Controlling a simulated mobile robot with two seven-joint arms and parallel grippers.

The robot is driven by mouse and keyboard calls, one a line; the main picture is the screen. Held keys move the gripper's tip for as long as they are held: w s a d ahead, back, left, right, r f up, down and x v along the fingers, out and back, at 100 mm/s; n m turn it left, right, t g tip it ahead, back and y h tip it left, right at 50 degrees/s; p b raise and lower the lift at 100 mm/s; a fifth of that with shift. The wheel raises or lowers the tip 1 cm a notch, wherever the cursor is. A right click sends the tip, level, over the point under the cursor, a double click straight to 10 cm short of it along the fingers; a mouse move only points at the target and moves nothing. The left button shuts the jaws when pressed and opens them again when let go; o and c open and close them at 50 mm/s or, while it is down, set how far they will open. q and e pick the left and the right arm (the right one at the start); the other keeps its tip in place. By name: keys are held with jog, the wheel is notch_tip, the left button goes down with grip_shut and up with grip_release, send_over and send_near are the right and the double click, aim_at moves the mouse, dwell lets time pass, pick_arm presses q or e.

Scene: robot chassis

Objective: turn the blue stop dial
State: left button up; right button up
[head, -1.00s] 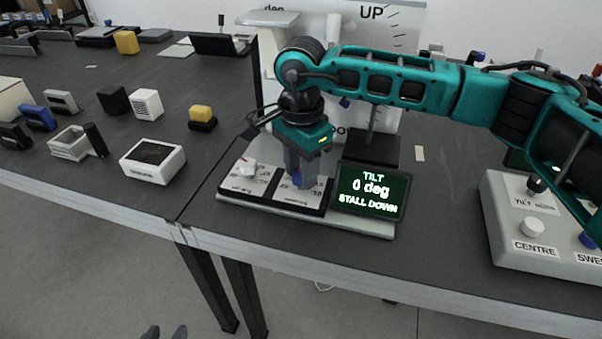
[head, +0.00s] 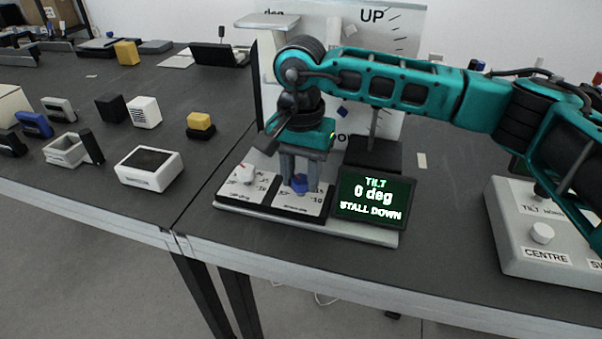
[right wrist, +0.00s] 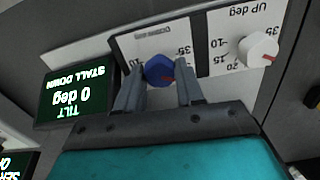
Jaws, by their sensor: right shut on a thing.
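The blue stop dial (head: 299,184) sits on the right plate of a small panel at the table's front edge. The right wrist view shows both fingers (right wrist: 160,84) flanking the dial. The display (head: 374,196) beside it reads "TILT 0 deg STALL DOWN". My left gripper is not in view.
A white dial (head: 246,173) marked "UP deg" sits on the plate just left. A grey control box (head: 545,250) with a "CENTRE" knob (head: 541,233) stands at the right. A board (head: 400,40) marked "UP" stands behind. Several small boxes lie on the left table.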

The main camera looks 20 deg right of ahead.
aim_at(301, 179)
jog(key=shift+r, duration=0.1)
jog(key=o, duration=1)
jog(key=shift+o, duration=0.2)
notch_tip(301, 179, up, 13)
jog(key=p, duration=0.1)
jog(key=shift+p, duration=0.4)
